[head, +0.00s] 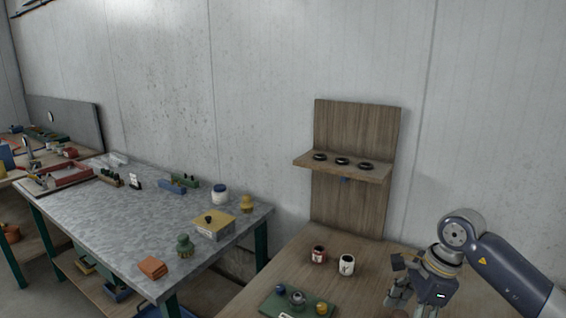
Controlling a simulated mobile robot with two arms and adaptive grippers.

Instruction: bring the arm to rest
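My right arm comes in from the right edge, over the wooden table at the lower right. Its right gripper (411,306) points down at the bottom edge of the picture, to the right of two small cups. The fingertips are close to the picture's bottom edge, so I cannot tell whether it is open or shut. I see nothing clearly held in it. My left arm and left gripper are not in view.
A red-brown cup (319,255) and a white cup (347,265) stand on the wooden table (285,262). A green board (272,302) holds small pots. Behind stands a wooden shelf panel (341,217) with three dark rings. A grey-topped table (110,215) with several items is left.

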